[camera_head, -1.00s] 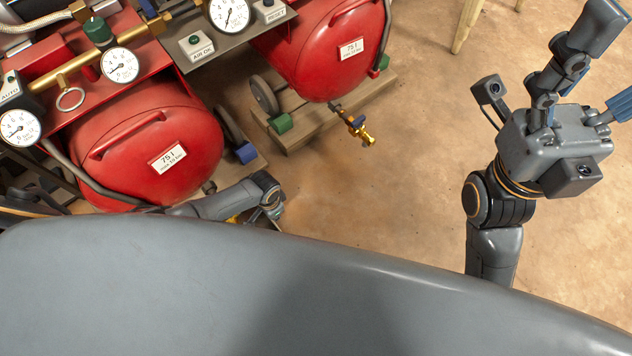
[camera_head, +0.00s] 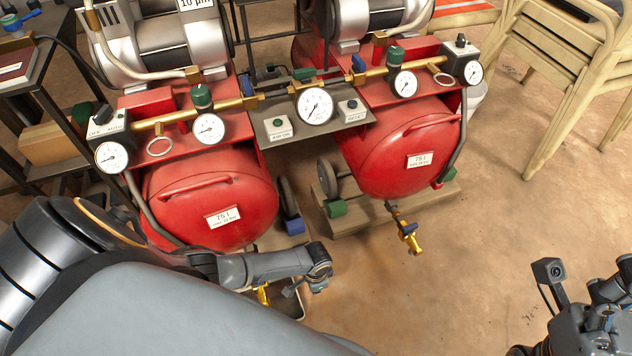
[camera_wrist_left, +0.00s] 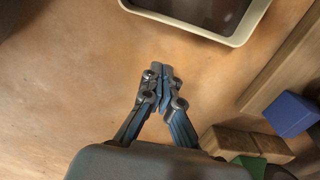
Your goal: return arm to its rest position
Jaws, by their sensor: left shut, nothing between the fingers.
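My left arm comes in from the lower left in the head view, and its wrist (camera_head: 318,268) hangs low in front of the left red tank. Its fingers are hidden there. In the left wrist view my left gripper (camera_wrist_left: 160,70) is shut and empty, its fingertips together over bare floor. My right gripper (camera_head: 608,295) is at the lower right edge of the head view, partly cut off; its fingertips cannot be made out.
Left (camera_head: 212,198) and right (camera_head: 395,150) red tanks stand ahead, with gauges above. A brass valve (camera_head: 410,240) juts from the right tank. A pale-rimmed tray (camera_wrist_left: 185,27) lies beyond the left fingertips. Wooden chairs (camera_head: 560,75) stand back right.

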